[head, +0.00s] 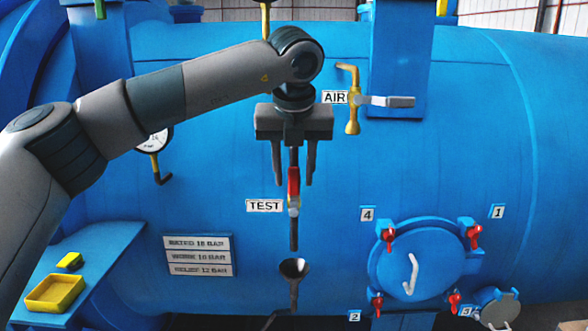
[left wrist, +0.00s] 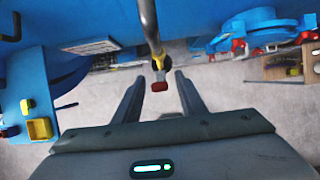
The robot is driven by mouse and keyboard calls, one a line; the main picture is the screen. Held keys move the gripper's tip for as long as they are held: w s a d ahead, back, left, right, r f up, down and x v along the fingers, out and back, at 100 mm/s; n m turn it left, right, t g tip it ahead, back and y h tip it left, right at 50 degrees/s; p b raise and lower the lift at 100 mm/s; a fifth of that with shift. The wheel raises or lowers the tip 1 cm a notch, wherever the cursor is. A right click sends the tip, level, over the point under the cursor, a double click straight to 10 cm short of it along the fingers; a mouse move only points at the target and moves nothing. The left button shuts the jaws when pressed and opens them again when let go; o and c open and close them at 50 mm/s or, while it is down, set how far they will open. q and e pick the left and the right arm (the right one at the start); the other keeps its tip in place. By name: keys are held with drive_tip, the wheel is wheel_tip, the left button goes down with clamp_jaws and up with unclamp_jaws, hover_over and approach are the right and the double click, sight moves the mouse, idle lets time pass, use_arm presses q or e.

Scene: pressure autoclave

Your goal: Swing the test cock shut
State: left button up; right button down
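The test cock (head: 293,207) is on a thin vertical pipe beside the TEST label (head: 265,206) on the blue vessel. Its red handle (head: 293,182) points upward, in line with the pipe; the handle's red end also shows in the left wrist view (left wrist: 159,86). My left gripper (head: 295,184) points down over the cock from above. Its two fingers are apart, one on each side of the red handle, with a gap visible on both sides in the left wrist view (left wrist: 159,76). My right gripper is in neither view.
A dark funnel (head: 293,268) stands below the cock's pipe. The brass AIR cock (head: 352,113) with a grey lever is to the upper right. A round hatch (head: 408,262) with red clamps is at lower right. A yellow tray (head: 54,292) sits on a blue shelf at lower left.

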use_arm(q)
clamp_jaws()
